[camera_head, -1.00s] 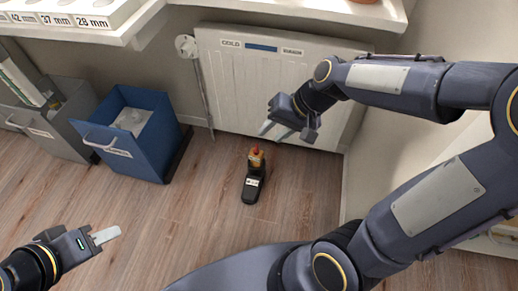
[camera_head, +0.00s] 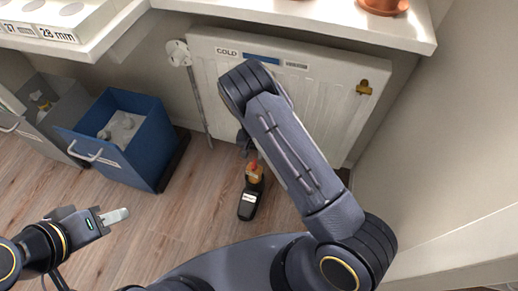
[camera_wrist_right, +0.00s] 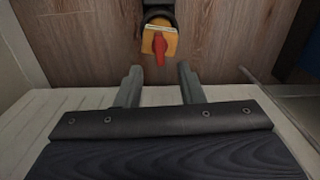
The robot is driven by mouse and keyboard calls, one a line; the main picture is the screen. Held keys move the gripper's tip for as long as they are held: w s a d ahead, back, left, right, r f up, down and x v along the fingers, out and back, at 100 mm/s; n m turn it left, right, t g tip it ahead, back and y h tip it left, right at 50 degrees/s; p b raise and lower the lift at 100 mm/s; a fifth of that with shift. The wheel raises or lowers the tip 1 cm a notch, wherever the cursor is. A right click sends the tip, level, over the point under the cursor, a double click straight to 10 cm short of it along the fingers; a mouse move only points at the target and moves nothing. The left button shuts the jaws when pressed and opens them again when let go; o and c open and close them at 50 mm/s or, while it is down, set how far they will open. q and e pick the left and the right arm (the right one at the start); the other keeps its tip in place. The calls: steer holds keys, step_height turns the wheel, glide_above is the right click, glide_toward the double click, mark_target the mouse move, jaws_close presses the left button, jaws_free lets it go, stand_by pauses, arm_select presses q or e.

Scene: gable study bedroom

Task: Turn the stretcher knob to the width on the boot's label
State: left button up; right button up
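A black boot (camera_head: 248,204) stands on the wood floor in front of the radiator, with a small white label (camera_head: 250,196) too small to read. An orange-yellow stretcher (camera_head: 255,177) with a red knob (camera_head: 253,164) sits at its top. In the right wrist view the red knob (camera_wrist_right: 159,48) shows against the stretcher (camera_wrist_right: 161,29). My right gripper (camera_wrist_right: 158,78) is open, its fingertips either side of the knob's line but short of it, holding nothing. In the head view my right arm mostly hides that gripper. My left gripper (camera_head: 116,216) is at lower left, empty, away from the boot.
A white radiator (camera_head: 222,80) marked COLD stands behind the boot. A blue bin (camera_head: 142,150) and a grey bin (camera_head: 62,125) are at left. A white shelf (camera_head: 320,18) overhangs at the top, with a copper pot (camera_head: 382,5) on it. The floor left of the boot is clear.

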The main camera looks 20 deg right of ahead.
mark_target(254, 164)
steer(key=shift+w+d+f, duration=0.1)
steer(key=shift+w+f, duration=0.1)
steer(key=shift+f, duration=0.2)
step_height(254, 164, down, 7)
steer(key=b, duration=0.2)
steer(key=shift+f+b, duration=0.2)
steer(key=shift+b, duration=0.2)
jaws_close()
